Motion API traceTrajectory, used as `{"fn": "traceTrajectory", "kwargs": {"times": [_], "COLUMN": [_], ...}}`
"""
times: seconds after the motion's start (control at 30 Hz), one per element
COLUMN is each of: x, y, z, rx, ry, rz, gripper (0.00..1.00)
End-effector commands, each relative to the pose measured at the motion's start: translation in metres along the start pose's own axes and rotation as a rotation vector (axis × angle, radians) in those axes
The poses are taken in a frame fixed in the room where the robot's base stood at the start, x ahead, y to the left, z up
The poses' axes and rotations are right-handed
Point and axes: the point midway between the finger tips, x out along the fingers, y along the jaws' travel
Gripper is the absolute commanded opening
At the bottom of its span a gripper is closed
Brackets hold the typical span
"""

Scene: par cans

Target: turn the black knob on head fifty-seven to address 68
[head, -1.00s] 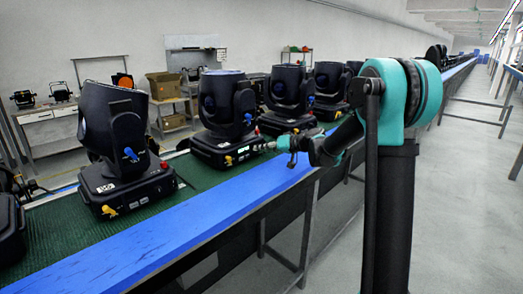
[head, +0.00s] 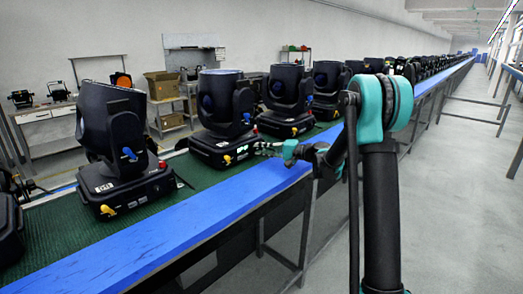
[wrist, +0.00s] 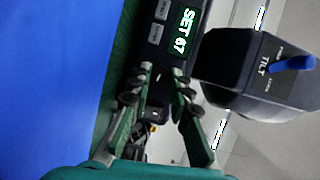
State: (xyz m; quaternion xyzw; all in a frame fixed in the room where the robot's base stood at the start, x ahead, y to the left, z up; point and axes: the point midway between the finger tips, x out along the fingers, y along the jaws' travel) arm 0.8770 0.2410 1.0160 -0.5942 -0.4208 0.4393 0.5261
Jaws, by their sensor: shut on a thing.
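The moving head (head: 222,105) that my gripper reaches stands on the line, its base (head: 226,148) facing the blue edge. Its number is not legible. My gripper (head: 265,150) is at the right end of that base's front panel. In the wrist view, my gripper (wrist: 161,76) has its two fingers closed in on the small black knob (wrist: 155,112), which they partly hide. The lit display (wrist: 184,30) beside the fingers reads SET 67. A blue lever (wrist: 292,64) sits by the word TILT on the head's body.
Another moving head (head: 118,135) stands nearer on the left, and several more (head: 287,92) stand beyond. All stand on the green belt (head: 58,228), with a blue rail (head: 160,235) along its front. The floor aisle (head: 450,210) on the right is clear.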

Motion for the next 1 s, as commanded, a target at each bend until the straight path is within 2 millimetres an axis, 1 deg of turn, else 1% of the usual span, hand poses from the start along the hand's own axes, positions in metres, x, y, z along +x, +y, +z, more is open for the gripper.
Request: {"fn": "traceTrajectory", "kwargs": {"times": [0.2,0.37,0.83,0.87,1.0], "x": [-0.0002,-0.0002,-0.0003,-0.0003,-0.0002], "y": [0.0015,0.0020,0.0021,0.0021,0.0019], "z": [-0.0008,-0.0006,-0.0006,-0.0006,-0.0005], "rx": [0.084,0.114,0.124,0.124,0.124], "ry": [-0.003,-0.005,-0.005,-0.005,-0.005], "rz": [-0.035,-0.047,-0.052,-0.052,-0.052], "gripper": [0.00,0.00,0.00,0.21,0.39]}}
